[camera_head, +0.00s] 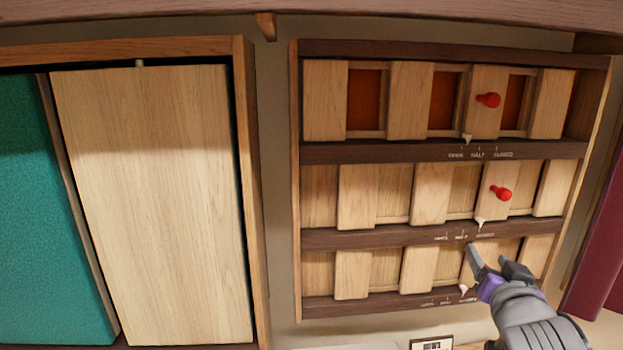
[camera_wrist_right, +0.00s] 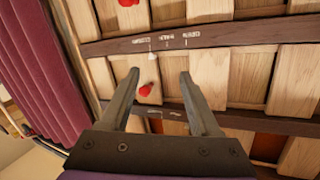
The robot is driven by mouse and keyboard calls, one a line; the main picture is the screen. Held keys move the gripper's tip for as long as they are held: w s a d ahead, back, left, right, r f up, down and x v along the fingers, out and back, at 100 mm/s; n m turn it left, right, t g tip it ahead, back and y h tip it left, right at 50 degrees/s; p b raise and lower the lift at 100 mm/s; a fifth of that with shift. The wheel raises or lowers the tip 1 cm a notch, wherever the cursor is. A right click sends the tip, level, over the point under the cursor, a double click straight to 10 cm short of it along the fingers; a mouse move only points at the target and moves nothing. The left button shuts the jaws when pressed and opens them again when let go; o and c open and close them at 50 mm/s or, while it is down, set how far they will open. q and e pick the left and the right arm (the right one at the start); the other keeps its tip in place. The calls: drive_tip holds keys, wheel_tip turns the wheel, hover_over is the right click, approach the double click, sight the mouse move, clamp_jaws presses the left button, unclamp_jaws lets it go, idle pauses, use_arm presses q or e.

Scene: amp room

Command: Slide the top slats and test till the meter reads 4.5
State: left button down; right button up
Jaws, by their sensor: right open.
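A wall rack holds three rows of pale wooden slats. The top slats (camera_head: 410,95) leave dark orange gaps between them. Their red knob (camera_head: 488,100) sits right of centre, and the white pointer (camera_head: 467,138) is between the first and second rail marks. The middle row's red knob (camera_head: 501,194) also shows in the right wrist view (camera_wrist_right: 147,89), between the finger outlines. Its pointer (camera_head: 480,222) is near the third mark. My right gripper (camera_head: 490,262) is open and empty, in front of the bottom row, hiding part of it. My left gripper is not in view.
A teal panel (camera_head: 45,210) and a large wooden panel (camera_head: 155,190) fill the left. A dark red curtain (camera_head: 600,240) hangs at right, close to my right arm. A small white framed plate (camera_head: 431,343) is cut off at the bottom; no reading is legible.

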drive_tip(key=s+a+f+n+g+y, duration=0.1)
drive_tip(key=s+a+f+n+g, duration=0.1)
drive_tip(key=s+f, duration=0.5)
drive_tip(key=s+a+f+n+g+y, duration=0.2)
drive_tip(key=s+a+f+g, duration=0.2)
drive_tip(key=f, duration=1.2)
drive_tip(key=s+a+f+n+g+y, duration=0.1)
drive_tip(key=s+a+f+g, duration=0.3)
drive_tip(key=s+a+f, duration=0.4)
wheel_tip(320, 180, down, 4)
drive_tip(key=shift+s+n+y, duration=0.4)
drive_tip(key=shift+s+n, duration=0.1)
drive_tip(key=shift+s, duration=0.3)
clamp_jaws()
